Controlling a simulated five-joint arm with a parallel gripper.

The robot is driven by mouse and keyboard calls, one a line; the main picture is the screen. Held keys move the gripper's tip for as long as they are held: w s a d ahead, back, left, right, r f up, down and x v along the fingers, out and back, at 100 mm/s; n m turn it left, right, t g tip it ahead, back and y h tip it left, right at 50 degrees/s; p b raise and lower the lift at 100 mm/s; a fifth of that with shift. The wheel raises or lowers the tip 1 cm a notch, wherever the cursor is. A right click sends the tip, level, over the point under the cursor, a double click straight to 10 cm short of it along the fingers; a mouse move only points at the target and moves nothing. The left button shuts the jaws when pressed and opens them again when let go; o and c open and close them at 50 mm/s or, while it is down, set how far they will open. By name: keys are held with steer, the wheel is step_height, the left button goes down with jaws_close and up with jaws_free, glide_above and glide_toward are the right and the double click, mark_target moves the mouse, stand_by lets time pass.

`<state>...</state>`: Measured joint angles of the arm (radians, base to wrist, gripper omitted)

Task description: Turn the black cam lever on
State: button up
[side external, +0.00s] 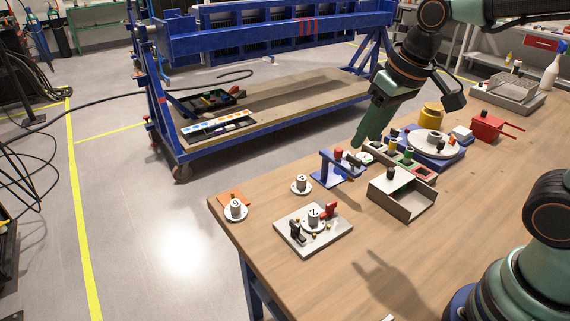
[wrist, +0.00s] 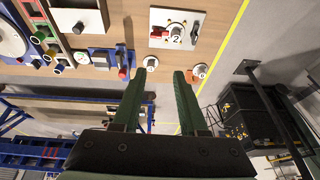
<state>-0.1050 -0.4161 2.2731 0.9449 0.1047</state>
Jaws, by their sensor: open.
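The black cam lever (side external: 296,231) stands at the left front of a pale grey plate (side external: 326,242). A white numbered cylinder (side external: 314,217) sits in the plate's middle, and a red lever (side external: 331,210) stands on its other side. In the wrist view the plate (wrist: 166,18) is ahead of the fingers, with the black cam lever (wrist: 195,32) on its right and the red lever (wrist: 157,33) on its left. My gripper (wrist: 161,78) is open and empty. In the side view my gripper (side external: 361,144) hangs above the table behind the blue stand, well away from the lever.
A blue stand (side external: 330,174) with a red knob and a numbered cylinder (side external: 301,184) are behind the plate. Another cylinder (side external: 235,209) stands by an orange pad near the table's left edge. A grey open box (side external: 403,198) is at the right. The front table is clear.

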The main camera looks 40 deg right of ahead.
steer(key=w+a+f+g, duration=0.2)
steer(key=w+a+f, duration=0.1)
steer(key=w+a, duration=0.15)
steer(key=g, duration=0.2)
glide_above(295, 223)
step_height(295, 223, down, 7)
step_height(295, 223, down, 11)
steer(key=shift+f, duration=0.1)
jaws_close()
